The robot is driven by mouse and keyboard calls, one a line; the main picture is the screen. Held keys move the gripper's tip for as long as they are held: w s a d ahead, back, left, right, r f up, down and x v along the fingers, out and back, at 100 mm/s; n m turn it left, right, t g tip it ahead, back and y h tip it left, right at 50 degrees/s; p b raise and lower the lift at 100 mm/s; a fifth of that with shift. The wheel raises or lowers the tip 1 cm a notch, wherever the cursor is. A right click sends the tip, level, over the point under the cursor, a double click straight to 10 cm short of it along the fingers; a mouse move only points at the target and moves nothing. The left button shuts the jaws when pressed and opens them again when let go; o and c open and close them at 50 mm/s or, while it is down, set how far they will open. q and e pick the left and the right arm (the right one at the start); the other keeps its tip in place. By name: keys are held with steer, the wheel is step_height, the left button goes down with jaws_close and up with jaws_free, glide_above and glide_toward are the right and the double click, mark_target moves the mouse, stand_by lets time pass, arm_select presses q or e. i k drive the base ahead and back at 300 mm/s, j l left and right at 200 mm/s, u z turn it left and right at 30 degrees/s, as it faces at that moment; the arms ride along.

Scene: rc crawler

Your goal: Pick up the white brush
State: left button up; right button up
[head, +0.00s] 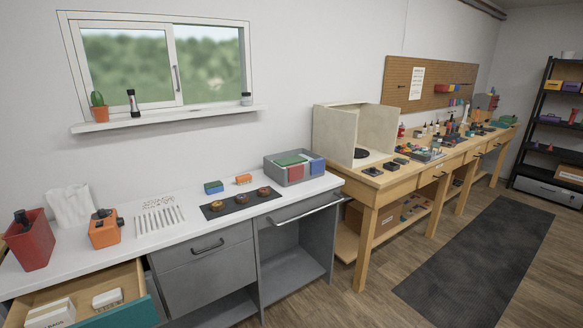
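I cannot make out a white brush for certain in the head view. A row of thin white sticks (160,217) lies on the white counter (192,232), too small to identify. A black and white upright item (134,103) stands on the window sill; I cannot tell what it is. Many small items on the wooden workbench (398,184) at the right are too small to tell apart. Neither of my grippers shows in this view.
A red bin (31,245) and an orange box (104,234) stand on the counter's left. A grey crate (284,178) stands at its right end. An open drawer (133,281) juts out at lower left. The floor around the dark mat (478,262) is clear.

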mark_target(103, 301)
steer(key=u, duration=1.45)
